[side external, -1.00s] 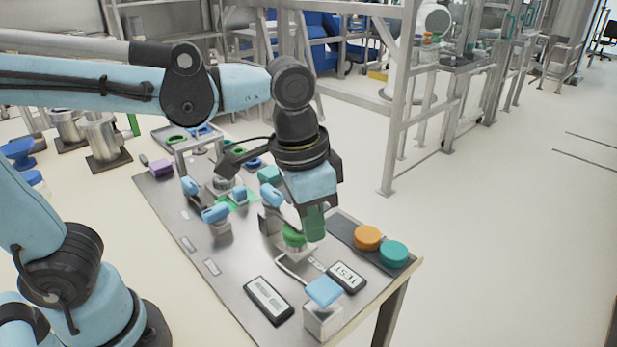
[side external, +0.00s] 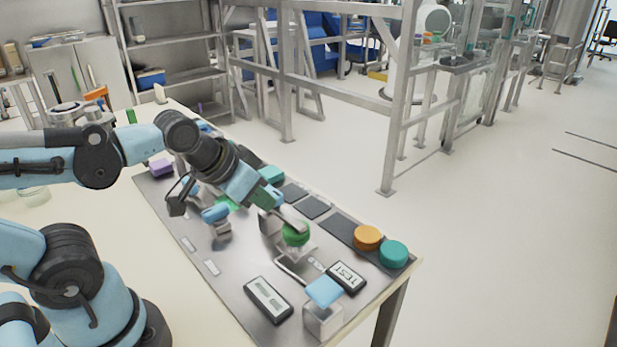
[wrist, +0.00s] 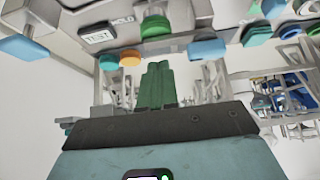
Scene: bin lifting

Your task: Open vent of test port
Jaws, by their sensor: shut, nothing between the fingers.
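My gripper (side external: 274,199) is tilted, its green fingers shut and empty, up and left of the green round cap (side external: 296,234). The shut fingers (wrist: 158,84) also show in the wrist view, apart from the cap (wrist: 154,27). The cap sits on a pale fitting, with a bent tube running toward a light-blue handle (side external: 323,291) on a pale block at the front. A "TEST" label plate (side external: 346,277) lies beside that handle. I cannot tell which part is the vent.
An orange cap (side external: 368,237) and a teal cap (side external: 393,254) sit on a dark strip at the right edge. A second label plate (side external: 268,300) lies at the front. More blue handles (side external: 215,213) stand left of my gripper. The floor right of the bench is clear.

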